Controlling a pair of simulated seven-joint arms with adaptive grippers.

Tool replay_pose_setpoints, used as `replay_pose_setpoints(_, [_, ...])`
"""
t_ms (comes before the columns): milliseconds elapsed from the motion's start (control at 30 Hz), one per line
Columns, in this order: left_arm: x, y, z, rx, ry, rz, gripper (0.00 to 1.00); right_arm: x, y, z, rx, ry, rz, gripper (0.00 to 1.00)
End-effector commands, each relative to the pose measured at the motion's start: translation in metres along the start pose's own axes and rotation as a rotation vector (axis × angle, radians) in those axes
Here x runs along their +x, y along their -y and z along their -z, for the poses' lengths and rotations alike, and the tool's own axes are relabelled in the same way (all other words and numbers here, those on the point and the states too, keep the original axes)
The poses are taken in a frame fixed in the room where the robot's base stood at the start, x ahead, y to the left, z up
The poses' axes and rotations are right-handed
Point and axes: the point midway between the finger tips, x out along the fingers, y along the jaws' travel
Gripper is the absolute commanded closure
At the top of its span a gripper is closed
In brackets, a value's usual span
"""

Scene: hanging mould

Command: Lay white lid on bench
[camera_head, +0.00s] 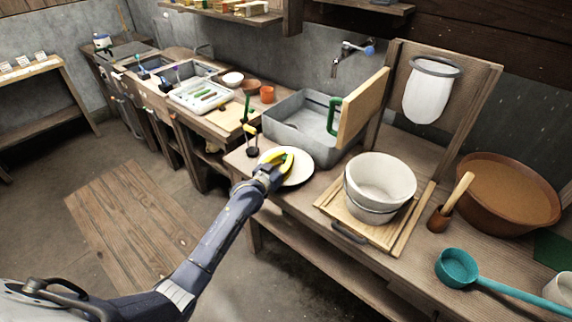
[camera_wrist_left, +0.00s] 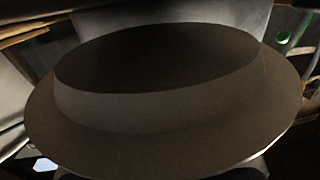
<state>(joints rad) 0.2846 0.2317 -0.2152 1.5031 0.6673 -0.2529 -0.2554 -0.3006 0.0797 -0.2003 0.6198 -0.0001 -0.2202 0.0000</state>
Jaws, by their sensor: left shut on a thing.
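The white lid (camera_head: 299,175) is a round, pale disc at the front edge of the wooden bench (camera_head: 322,181), left of the white pots. My left gripper (camera_head: 284,161) is over the lid and shut on it; its yellow-green fingers reach across the lid's middle. I cannot tell whether the lid touches the bench or hangs just above it. In the left wrist view the lid (camera_wrist_left: 160,135) fills most of the picture as a wide, shaded rim around a raised middle. The gripper's fingers are hidden there. My right gripper is not in view.
White pots (camera_head: 379,181) stand on a slatted board right of the lid. A grey sink (camera_head: 300,128) with an upright wooden board (camera_head: 362,108) lies behind. A black stand with green and yellow parts (camera_head: 251,140) is close left. A brown basin (camera_head: 508,195) and teal ladle (camera_head: 457,268) are farther right.

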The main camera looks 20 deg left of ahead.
Motion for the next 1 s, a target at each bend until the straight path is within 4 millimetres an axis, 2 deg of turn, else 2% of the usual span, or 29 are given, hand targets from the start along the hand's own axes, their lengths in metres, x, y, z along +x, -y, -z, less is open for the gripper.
replay_pose_setpoints(100, [0.001,0.0,-0.016,-0.001,0.002,-0.001,1.0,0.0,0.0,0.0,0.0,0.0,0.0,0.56])
replay_pose_setpoints(233, [0.001,0.0,-0.026,0.001,0.002,-0.001,1.0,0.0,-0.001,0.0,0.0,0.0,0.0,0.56])
replay_pose_setpoints(700, [0.001,0.0,-0.032,0.0,0.001,0.0,1.0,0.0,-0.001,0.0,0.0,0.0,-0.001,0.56])
replay_pose_setpoints(733, [0.001,0.0,-0.032,0.0,0.001,0.0,0.89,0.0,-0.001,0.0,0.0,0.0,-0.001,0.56])
replay_pose_setpoints(900, [0.001,0.0,-0.032,-0.001,0.001,0.0,0.69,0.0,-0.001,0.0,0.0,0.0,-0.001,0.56])
replay_pose_setpoints(1000, [0.001,0.0,-0.032,0.0,0.001,0.0,0.69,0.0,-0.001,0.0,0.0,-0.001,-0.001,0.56])
